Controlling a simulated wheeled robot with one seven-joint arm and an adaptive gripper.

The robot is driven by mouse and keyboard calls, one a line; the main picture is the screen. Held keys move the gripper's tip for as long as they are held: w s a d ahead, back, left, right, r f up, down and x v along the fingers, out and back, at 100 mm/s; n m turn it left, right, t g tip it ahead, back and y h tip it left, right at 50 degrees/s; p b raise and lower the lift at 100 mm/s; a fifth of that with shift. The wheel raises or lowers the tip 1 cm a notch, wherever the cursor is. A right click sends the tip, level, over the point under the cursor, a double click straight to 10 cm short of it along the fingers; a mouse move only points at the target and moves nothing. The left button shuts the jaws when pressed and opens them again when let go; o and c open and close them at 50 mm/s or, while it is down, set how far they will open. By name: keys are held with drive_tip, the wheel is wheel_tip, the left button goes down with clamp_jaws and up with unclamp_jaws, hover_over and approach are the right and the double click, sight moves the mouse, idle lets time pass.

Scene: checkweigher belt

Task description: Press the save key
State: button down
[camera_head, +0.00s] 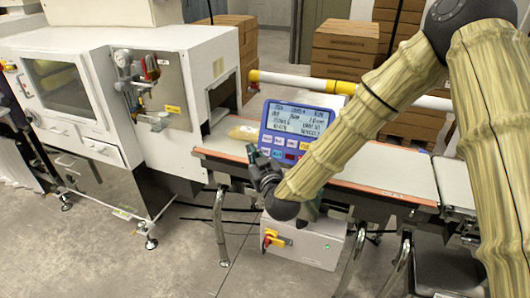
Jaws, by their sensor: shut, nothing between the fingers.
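The control panel (263,131) is a blue unit with a lit display (298,119) and rows of small coloured keys under it. It stands tilted at the belt in the middle of the view. The key labels are too small to read, so I cannot tell which is the save key. My gripper (256,153) is dark, shut and empty, in front of the panel's lower left corner. It points up and left, and the gripper and my arm hide part of the lower key area and the panel's right side. I cannot tell whether the fingertips touch the panel.
The conveyor belt (370,168) with orange edges runs past the panel, and a tan package (243,133) lies on it at left. A large white machine (150,110) stands left. A white box with a red-yellow switch (305,243) sits below. Cardboard boxes (345,45) are stacked behind.

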sight(264, 150)
drive_tip(key=shift+w+d+f+b, duration=0.4)
drive_tip(key=shift+w+f, duration=0.25)
drive_tip(key=shift+w, duration=0.6)
drive_tip(key=shift+w+d+f+b, duration=0.4)
drive_tip(key=shift+w+f, duration=0.3)
drive_tip(key=shift+w, duration=0.5)
drive_tip(key=shift+w+d+f+b, duration=0.4)
drive_tip(key=shift+w+f, duration=0.25)
drive_tip(key=shift+w, duration=0.6)
drive_tip(key=shift+w+f, duration=0.15)
drive_tip(key=shift+w+d+f+b, duration=0.1)
drive_tip(key=shift+w+d+b, duration=0.1)
drive_tip(key=shift+b, duration=0.15)
drive_tip(key=shift+w+f+b, duration=0.15)
drive_tip(key=shift+w+b, duration=0.15)
drive_tip(key=shift+w, duration=0.05)
drive_tip(key=shift+s, duration=0.15)
drive_tip(key=shift+s+a+r, duration=0.2)
drive_tip(key=shift+s+r, duration=0.2)
drive_tip(key=shift+s, duration=0.15)
drive_tip(key=shift+s+a+r+p, duration=0.15)
drive_tip(key=shift+s+a+r, duration=0.2)
drive_tip(key=shift+s, duration=0.35)
drive_tip(key=shift+s+a+r+p, duration=0.1)
drive_tip(key=shift+s+r, duration=0.3)
drive_tip(key=shift+s, duration=0.35)
drive_tip(key=shift+s+a+r+p, duration=0.15)
drive_tip(key=shift+s+a+r, duration=0.2)
drive_tip(key=shift+s, duration=0.35)
